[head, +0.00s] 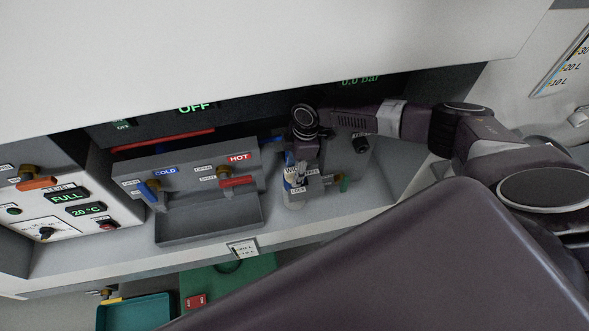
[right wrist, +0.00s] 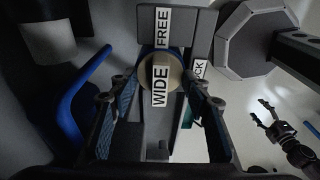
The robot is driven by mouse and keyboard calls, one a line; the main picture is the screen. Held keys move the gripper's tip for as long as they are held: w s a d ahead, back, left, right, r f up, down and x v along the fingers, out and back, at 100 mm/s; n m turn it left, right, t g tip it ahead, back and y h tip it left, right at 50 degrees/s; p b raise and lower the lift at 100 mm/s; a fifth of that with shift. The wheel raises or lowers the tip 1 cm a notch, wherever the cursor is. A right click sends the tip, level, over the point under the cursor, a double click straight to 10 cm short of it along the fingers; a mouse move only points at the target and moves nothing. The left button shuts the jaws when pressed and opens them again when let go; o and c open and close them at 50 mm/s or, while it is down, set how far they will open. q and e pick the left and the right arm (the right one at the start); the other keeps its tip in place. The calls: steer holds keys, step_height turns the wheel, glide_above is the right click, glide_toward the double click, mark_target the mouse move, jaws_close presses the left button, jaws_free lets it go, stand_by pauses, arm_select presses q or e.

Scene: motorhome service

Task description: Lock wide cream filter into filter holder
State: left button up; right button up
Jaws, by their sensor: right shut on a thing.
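The wide cream filter (right wrist: 173,75) shows end-on in the right wrist view, with a WIDE label across it. My right gripper (right wrist: 164,103) is shut on it, with a finger on each side. It sits at the filter holder, under a FREE label (right wrist: 162,25); a LOCK label (right wrist: 200,70) is partly hidden beside it. I cannot tell how far it is turned. In the head view my right gripper (head: 301,172) points down and hides most of the filter and holder. My left gripper (right wrist: 262,112) shows only in the right wrist view, its fingers apart and empty.
Left of the holder is a grey tap unit with a blue COLD lever (head: 152,190) and a red HOT lever (head: 237,182) above a tray (head: 208,225). A control panel (head: 70,205) stands farther left. A white overhang (head: 230,60) is above. A teal bin (head: 135,312) is below.

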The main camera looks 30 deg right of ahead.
steer(key=c, duration=0.5)
steer(key=shift+r, duration=0.1)
jaws_close()
steer(key=shift+r+m+p, duration=0.1)
steer(key=shift+m+p, duration=0.4)
steer(key=shift+p, duration=0.15)
steer(key=m+p, duration=0.3)
steer(key=shift+t, duration=0.3)
steer(key=shift+m+h+p, duration=0.3)
steer(key=shift+m+p, duration=0.7)
steer(key=shift+m, duration=0.4)
